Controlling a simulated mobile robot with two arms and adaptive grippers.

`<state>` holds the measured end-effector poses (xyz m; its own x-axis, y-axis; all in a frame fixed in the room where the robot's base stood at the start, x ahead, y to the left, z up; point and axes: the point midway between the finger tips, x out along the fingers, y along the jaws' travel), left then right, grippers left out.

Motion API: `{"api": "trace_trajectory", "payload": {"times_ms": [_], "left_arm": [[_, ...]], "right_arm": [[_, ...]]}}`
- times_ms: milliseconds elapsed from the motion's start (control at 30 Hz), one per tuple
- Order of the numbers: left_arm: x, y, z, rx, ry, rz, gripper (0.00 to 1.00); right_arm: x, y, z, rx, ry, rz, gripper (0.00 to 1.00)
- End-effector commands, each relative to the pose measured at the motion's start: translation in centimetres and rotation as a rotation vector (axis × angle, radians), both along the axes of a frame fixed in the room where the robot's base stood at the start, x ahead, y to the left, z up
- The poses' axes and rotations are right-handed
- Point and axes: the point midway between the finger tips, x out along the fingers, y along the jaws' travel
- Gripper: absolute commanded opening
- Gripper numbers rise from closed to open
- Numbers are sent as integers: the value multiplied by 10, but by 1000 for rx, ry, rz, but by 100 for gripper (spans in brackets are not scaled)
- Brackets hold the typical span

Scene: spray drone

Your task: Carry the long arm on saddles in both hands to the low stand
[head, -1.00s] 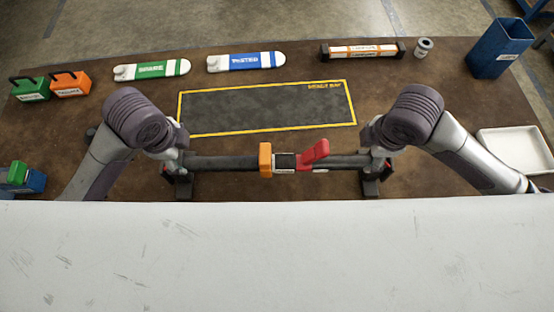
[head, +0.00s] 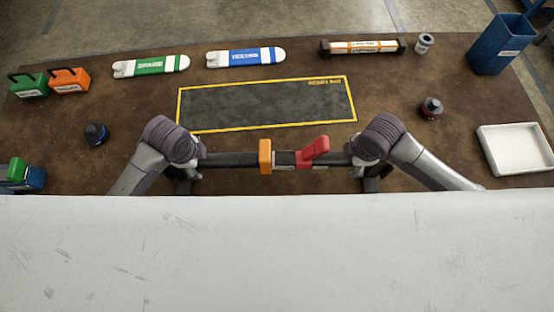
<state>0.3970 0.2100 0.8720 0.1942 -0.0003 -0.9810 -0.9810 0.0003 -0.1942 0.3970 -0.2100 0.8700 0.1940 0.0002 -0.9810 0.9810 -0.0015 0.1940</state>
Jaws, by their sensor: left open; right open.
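The long arm (head: 230,159) is a dark tube lying level across the near middle of the bench. It has an orange collar (head: 265,157) and a red lever (head: 314,151) near its middle. Dark saddles (head: 371,184) hold it up near its ends, mostly hidden by my arms. My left gripper (head: 190,172) is at the tube's left end and my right gripper (head: 360,169) is at its right end. Both are open, with their fingers largely hidden under my wrists. I cannot tell whether they touch the tube. No low stand can be made out clearly.
A yellow-bordered dark mat (head: 265,106) lies bare behind the tube. A white tray (head: 485,150) and blue bin (head: 500,45) are at right. A pale surface (head: 270,250) fills the foreground.

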Motion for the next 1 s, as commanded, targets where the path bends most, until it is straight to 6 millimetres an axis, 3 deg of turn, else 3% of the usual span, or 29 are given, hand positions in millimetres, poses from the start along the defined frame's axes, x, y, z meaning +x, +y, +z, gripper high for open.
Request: {"api": "trace_trajectory", "payload": {"times_ms": [400, 833, 1000], "left_arm": [[1, 0, -6, 0, 1, -1, 72], [1, 0, -6, 1, 1, 0, 1], [1, 0, -6, 1, 1, 0, 0]], "right_arm": [[1, 0, -6, 0, 0, 1, 72], [1, 0, -6, 0, -1, 0, 1], [1, 0, -6, 0, -1, 0, 0]]}}
